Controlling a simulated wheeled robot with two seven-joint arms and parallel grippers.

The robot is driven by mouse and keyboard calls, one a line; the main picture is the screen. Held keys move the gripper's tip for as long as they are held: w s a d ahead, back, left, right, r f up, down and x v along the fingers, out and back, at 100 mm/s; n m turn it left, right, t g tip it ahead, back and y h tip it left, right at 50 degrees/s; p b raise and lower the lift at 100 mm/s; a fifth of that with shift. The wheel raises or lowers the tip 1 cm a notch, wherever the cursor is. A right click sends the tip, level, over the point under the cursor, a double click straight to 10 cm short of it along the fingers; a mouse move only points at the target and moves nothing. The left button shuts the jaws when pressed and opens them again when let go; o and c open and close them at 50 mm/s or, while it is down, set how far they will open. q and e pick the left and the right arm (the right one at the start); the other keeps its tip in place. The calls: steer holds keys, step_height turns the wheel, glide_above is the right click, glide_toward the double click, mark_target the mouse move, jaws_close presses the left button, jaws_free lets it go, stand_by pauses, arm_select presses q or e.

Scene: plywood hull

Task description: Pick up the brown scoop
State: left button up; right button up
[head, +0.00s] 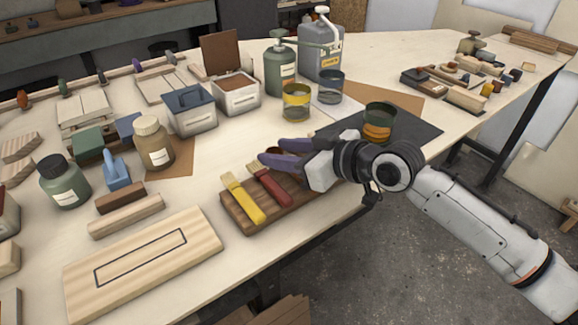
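My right gripper (272,152) reaches in from the right over the far right part of a brown wooden board (245,222). Its two purple fingers are apart and point left. A small brown patch shows by the fingers, but I cannot tell whether it is the scoop. No brown scoop shows clearly; the gripper hides part of the board. A yellow-handled brush (243,200) and a red-handled brush (270,186) lie on the board, left of and nearer than the gripper. My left gripper is not in view.
A dark mat (420,130) with a banded jar (379,120) lies behind my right wrist. Two glass jars, a green bottle (281,68) and a grey can (320,50) stand beyond the fingers. A pale wooden panel (140,262) lies front left. The table's front edge runs below the board.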

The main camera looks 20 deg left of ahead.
steer(key=shift+s+f, duration=0.1)
steer(key=shift+f, duration=0.35)
steer(key=c, duration=0.8)
step_height(320, 180, up, 11)
steer(key=shift+f, duration=0.2)
